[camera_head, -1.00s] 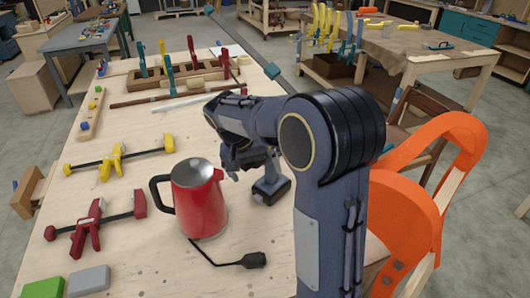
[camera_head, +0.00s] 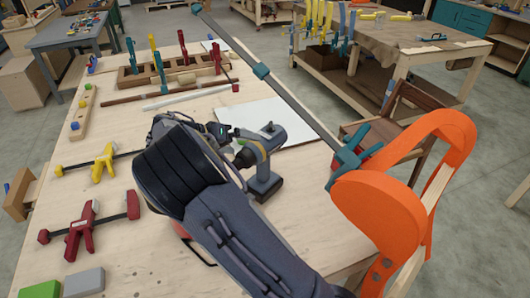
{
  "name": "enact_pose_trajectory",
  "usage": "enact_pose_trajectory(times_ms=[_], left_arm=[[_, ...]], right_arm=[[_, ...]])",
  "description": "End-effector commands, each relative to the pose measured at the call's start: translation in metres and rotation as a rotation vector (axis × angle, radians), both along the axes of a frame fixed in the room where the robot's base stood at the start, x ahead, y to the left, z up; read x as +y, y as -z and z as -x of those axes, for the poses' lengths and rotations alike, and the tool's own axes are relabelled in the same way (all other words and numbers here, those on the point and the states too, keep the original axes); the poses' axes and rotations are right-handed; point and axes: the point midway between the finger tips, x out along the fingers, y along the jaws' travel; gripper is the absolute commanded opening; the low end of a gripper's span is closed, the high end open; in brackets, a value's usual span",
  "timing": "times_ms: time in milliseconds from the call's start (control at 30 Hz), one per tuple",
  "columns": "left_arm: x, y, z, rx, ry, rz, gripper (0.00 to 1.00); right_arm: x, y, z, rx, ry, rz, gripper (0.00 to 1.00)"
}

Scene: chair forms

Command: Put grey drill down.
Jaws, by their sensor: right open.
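The grey drill (camera_head: 264,165) stands upright on its battery base on the wooden workbench (camera_head: 300,205), near the bench's right edge. Its body is grey with a green part at the top and a dark chuck pointing left. My right gripper (camera_head: 226,134) is open, just left of the drill's upper body. The jaws are small and partly hidden, and I cannot tell whether they touch the drill. My right arm covers the middle of the bench. My left gripper is not in view.
A red kettle (camera_head: 181,230) is almost wholly hidden behind my arm. Yellow (camera_head: 103,162) and red (camera_head: 84,228) clamps lie at left. A long bar clamp (camera_head: 300,108) runs along the bench's right edge beside an orange chair form (camera_head: 385,225). A white sheet (camera_head: 290,117) lies behind the drill.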

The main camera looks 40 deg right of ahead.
Motion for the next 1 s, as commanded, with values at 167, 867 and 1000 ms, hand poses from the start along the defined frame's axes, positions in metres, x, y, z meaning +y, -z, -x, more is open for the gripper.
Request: enact_pose_trajectory(times_ms=[167, 867, 1000], left_arm=[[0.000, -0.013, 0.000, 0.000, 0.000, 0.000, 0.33], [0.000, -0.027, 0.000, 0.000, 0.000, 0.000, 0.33], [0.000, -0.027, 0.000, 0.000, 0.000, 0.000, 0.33]], right_arm=[[-0.017, 0.010, 0.006, 0.005, 0.002, 0.000, 1.00], [-0.046, 0.035, 0.013, 0.001, -0.001, -0.002, 0.79], [-0.046, 0.035, 0.013, 0.001, -0.002, -0.003, 0.61]])
